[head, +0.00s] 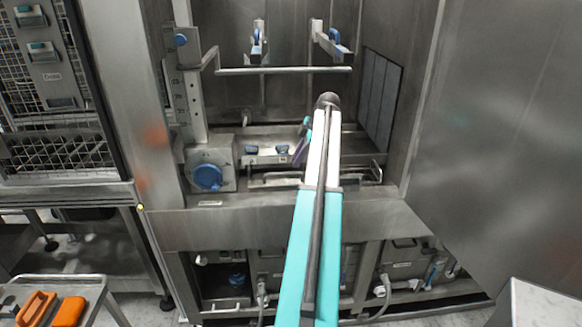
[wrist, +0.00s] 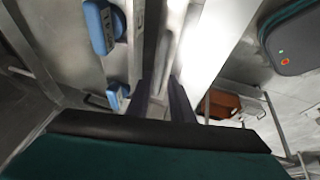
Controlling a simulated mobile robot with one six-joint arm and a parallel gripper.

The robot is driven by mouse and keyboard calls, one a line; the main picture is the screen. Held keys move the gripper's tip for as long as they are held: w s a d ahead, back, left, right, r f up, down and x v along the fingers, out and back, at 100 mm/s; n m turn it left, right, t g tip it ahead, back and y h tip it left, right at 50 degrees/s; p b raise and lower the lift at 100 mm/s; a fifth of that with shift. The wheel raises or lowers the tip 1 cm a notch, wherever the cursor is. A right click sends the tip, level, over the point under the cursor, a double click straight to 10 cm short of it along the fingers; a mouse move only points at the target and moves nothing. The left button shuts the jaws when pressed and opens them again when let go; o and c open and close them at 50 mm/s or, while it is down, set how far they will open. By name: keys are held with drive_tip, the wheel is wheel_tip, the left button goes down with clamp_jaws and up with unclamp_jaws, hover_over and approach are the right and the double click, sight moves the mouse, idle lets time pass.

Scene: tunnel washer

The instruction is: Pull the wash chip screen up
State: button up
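The washer's open bay holds a low metal sump unit (head: 268,158) with two small blue latches on it. A flat metal part with a bar handle (head: 372,172) lies just in front; I cannot tell which of these is the wash chip screen. My gripper (head: 301,150) is low in the bay beside the sump unit, partly hidden by my arm. In the wrist view the two dark fingers (wrist: 162,95) stand apart with a gap between them. A grey metal edge shows beyond the gap; I cannot tell if it lies between the fingers. A blue latch (wrist: 100,27) is left of them.
A horizontal rail (head: 285,70) crosses the bay above. A blue round knob (head: 208,177) is at the bay's left. A large metal door (head: 500,140) stands at the right. A cart (head: 85,290) with orange items (head: 68,311) is at the lower left.

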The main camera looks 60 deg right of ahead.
sight(292, 173)
drive_tip(key=shift+p+x, duration=0.75)
drive_tip(key=shift+x, duration=2.15)
clamp_jaws()
